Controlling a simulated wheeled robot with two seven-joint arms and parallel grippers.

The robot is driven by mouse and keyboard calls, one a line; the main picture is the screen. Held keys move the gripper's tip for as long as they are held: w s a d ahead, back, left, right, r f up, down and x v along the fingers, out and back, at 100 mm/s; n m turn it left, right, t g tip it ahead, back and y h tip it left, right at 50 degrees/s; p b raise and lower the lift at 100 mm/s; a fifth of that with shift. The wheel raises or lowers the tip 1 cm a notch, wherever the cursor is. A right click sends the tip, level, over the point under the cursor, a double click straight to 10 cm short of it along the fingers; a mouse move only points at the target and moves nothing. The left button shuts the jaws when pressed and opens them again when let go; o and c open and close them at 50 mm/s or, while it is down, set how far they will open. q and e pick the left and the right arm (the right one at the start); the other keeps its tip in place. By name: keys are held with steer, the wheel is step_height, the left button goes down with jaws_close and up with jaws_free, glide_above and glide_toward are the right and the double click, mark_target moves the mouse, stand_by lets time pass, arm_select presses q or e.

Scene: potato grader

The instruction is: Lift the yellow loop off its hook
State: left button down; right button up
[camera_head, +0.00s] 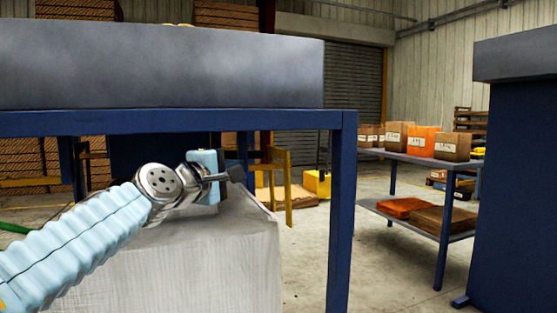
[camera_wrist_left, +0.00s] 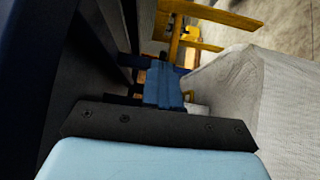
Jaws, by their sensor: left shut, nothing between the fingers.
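My left gripper (camera_head: 237,174) reaches under the bench above the top edge of a pale grey-white bag (camera_head: 200,262). In the left wrist view the gripper's blue fingers (camera_wrist_left: 163,84) are together with nothing between them, and the bag (camera_wrist_left: 250,100) lies to their right. A yellow upright piece with crossbars (camera_head: 285,190) stands just right of the fingertips in the head view. It also shows beyond the fingers in the left wrist view (camera_wrist_left: 176,38). I cannot make out a distinct loop or hook. A small yellow bit (camera_wrist_left: 189,96) shows beside the fingers. My right gripper is not in view.
A grey-topped bench with a blue frame (camera_head: 342,215) stands over my left arm, its leg to the right. A dark blue cabinet (camera_head: 520,180) stands at the right. A shelf (camera_head: 440,158) with boxes is behind. The floor between is clear.

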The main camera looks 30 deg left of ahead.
arm_select(q)
steer(key=p, duration=0.2)
glide_toward(279, 154)
steer(key=w+a, duration=0.3)
steer(key=w+d+p, duration=0.2)
steer(key=p, duration=0.1)
steer(key=shift+w+r, duration=0.1)
steer(key=shift+r, duration=0.3)
steer(key=shift+w+d+f+p, duration=0.25)
steer(key=shift+w+p, duration=0.05)
steer(key=shift+p, duration=0.1)
